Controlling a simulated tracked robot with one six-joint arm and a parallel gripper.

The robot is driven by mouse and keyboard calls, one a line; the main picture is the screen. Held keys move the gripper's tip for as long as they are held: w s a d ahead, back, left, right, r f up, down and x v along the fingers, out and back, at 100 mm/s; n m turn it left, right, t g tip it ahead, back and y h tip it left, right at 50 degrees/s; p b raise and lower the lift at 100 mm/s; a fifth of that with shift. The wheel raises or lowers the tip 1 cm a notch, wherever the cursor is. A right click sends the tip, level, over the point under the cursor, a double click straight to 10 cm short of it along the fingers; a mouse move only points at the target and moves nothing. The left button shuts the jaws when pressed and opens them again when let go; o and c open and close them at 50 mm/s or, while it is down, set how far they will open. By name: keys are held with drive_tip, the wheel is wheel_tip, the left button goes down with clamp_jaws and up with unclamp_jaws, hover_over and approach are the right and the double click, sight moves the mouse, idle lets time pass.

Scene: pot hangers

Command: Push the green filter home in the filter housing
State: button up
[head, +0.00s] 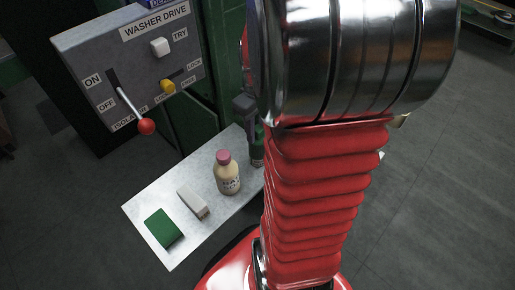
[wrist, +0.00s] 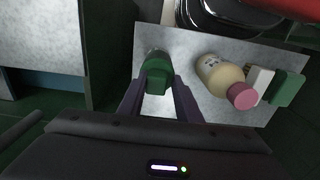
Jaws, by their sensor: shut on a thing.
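My gripper (wrist: 158,84) is shut on the green filter (wrist: 156,64), a dark green rounded piece between the two dark fingers in the wrist view. In the head view the filter (head: 257,150) shows in part below a dark piece of my gripper (head: 244,104), beside my red arm. It is over the pale shelf (head: 145,207). I cannot tell whether it touches the shelf. I cannot make out the filter housing in either view; my arm covers much of the head view.
A cream bottle with a pink cap (head: 228,175) stands close to the filter. A white block (head: 193,202) and a green block (head: 163,229) lie further left on the shelf. A grey washer-drive panel (head: 130,65) with a red-knobbed lever (head: 146,126) stands behind.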

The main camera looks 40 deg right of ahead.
drive_tip(key=shift+s+f, duration=0.15)
drive_tip(key=shift+f, duration=0.15)
clamp_jaws()
drive_tip(key=shift+a, duration=0.1)
drive_tip(key=shift+r, duration=1.05)
idle(0.6)
